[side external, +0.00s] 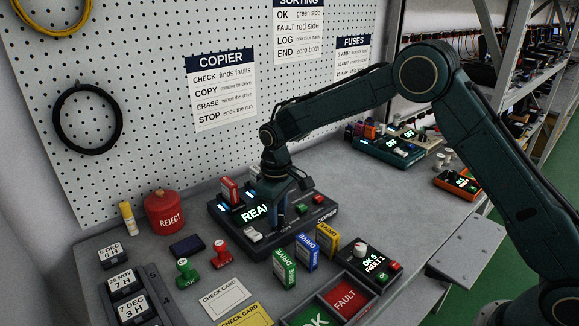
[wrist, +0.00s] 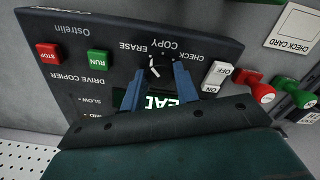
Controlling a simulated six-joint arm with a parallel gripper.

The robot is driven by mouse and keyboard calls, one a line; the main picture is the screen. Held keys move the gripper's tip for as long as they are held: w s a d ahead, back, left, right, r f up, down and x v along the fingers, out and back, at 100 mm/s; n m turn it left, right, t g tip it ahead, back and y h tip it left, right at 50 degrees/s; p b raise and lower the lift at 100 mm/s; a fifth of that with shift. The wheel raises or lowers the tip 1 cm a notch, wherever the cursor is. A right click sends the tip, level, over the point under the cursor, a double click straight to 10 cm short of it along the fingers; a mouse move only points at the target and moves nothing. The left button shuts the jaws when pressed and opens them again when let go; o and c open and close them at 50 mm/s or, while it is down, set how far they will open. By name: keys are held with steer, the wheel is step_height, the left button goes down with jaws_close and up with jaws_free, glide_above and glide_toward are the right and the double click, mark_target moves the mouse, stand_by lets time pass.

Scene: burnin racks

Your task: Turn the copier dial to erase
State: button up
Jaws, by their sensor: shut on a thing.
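The drive copier (side external: 328,214) is a dark box on the bench, with a lit display (side external: 256,213) that is partly hidden by my gripper. In the wrist view its panel (wrist: 100,30) appears upside down. The dark dial (wrist: 160,66) has white marks and sits below the printed words CHECK, COPY and ERASE (wrist: 138,47). I cannot tell surely which word its pointer faces. My gripper (wrist: 157,76) has its blue fingers on either side of the dial and is shut on it. In the side view my gripper (side external: 283,208) points down at the copier and hides the dial.
A white ON/OFF switch (wrist: 218,76), a green RUN button (wrist: 98,62) and a red STOP button (wrist: 48,54) flank the dial. Green, blue and yellow drives (side external: 327,238) stand before the copier. Red and green stamps (side external: 221,254) stand to its left.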

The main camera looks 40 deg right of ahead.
stand_by(0.4)
steer(key=o, duration=1)
steer(key=shift+r, duration=0.1)
step_height(320, 180, up, 14)
steer(key=shift+f, duration=0.15)
